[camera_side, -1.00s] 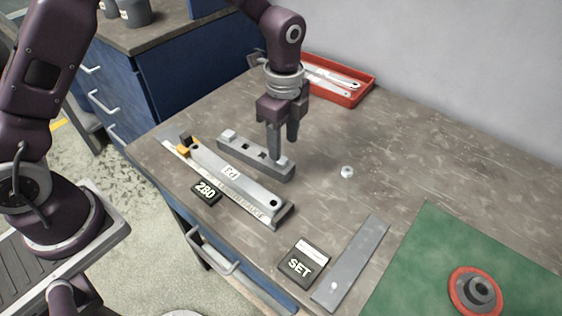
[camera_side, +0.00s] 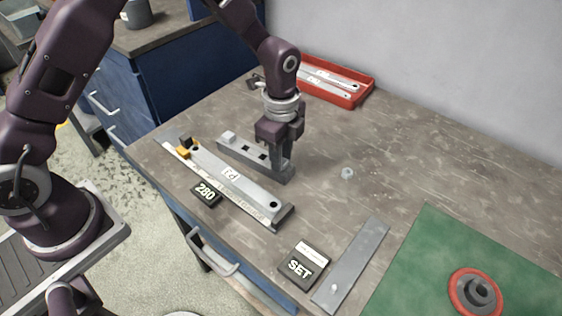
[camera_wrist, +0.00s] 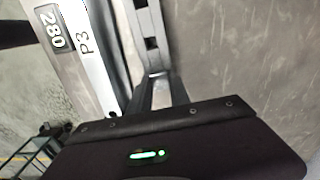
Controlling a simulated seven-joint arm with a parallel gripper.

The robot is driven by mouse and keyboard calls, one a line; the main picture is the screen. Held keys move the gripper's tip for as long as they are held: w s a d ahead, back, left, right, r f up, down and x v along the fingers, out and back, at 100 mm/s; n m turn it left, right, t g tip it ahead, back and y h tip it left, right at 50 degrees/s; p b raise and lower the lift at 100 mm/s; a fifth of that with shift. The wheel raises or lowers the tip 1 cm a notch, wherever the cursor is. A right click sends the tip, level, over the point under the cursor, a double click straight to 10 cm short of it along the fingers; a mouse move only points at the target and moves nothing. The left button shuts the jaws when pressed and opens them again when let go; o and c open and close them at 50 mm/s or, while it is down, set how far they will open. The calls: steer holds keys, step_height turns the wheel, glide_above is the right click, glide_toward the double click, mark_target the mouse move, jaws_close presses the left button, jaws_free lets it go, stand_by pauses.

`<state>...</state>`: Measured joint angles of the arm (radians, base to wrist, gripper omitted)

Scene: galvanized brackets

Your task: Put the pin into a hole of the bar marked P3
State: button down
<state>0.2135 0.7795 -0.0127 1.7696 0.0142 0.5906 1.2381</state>
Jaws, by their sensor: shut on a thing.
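The bar marked P3 (camera_side: 250,189) is a long pale metal bar with a dark hole showing near its right end, lying in a fixture. It also shows in the wrist view (camera_wrist: 88,72). Behind it stands a grey block (camera_side: 240,149) with square openings and a light piece at its left end. My gripper (camera_side: 280,166) points down at the right end of this block. It is shut on a small light piece, apparently the pin (camera_wrist: 157,73), barely visible between the fingertips. The pin's lower part is hidden, so I cannot tell whether it is still in the block.
A black 280 tag (camera_side: 205,194) lies in front of the bar, and a SET tag (camera_side: 304,265) to the right. A flat grey strip (camera_side: 352,265), a small nut-like part (camera_side: 347,173), a red tray (camera_side: 336,83) and a green mat (camera_side: 425,270) are also there. The right-hand tabletop has free room.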

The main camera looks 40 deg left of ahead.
step_height(320, 180, up, 9)
steer(key=shift+s+d+f, duration=0.75)
steer(key=shift+s+d, duration=0.2)
steer(key=shift+s, duration=0.6)
steer(key=shift+s+d+f, duration=0.8)
steer(key=shift+s+d, duration=0.15)
steer(key=shift+s, duration=0.6)
steer(key=shift+s+d+f, duration=0.75)
steer(key=shift+s+d, duration=0.2)
steer(key=shift+s, duration=0.6)
steer(key=shift+f, duration=1.7)
steer(key=c, duration=1.1)
jaws_free()
steer(key=shift+c, duration=0.2)
